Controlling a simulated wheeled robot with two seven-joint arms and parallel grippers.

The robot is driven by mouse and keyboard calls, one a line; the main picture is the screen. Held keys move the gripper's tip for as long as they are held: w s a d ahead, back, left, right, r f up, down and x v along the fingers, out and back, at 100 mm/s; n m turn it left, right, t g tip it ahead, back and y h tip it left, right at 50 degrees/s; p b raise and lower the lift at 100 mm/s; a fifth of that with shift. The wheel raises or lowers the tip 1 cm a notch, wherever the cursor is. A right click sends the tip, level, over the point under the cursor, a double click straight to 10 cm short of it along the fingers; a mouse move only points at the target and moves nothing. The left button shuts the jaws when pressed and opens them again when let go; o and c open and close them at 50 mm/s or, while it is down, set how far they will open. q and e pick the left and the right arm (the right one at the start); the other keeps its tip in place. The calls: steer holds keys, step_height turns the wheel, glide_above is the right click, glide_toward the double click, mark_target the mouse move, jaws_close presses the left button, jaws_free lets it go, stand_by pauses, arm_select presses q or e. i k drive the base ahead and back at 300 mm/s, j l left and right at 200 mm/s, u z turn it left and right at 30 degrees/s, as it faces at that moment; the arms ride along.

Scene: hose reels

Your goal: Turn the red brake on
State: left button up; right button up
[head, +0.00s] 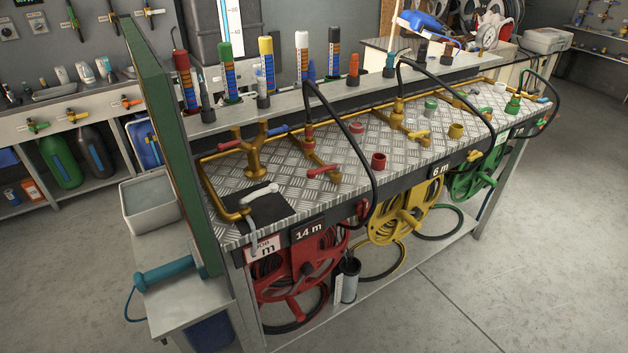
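The red hose reel (300,268) hangs under the front edge of the metal bench, below the "14 m" sign (309,232). A small red part (362,209) shows at the bench edge right of that sign, partly behind a black hose. A red-handled valve (323,171), a short red cylinder (379,161) and a red-topped knob (356,128) are on the bench top above the reel. I cannot tell which red part is the brake or how it is set. Neither of my grippers is in view.
A yellow reel (404,216) and a green reel (476,178) hang farther along. Black hoses (366,160) arch over the bench front. A tall green-edged panel (168,140) stands at the bench's left end. The floor (530,270) in front is clear.

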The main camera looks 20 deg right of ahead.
mark_target(362, 209)
steer(key=i+l, duration=0.1)
steer(key=l, duration=2)
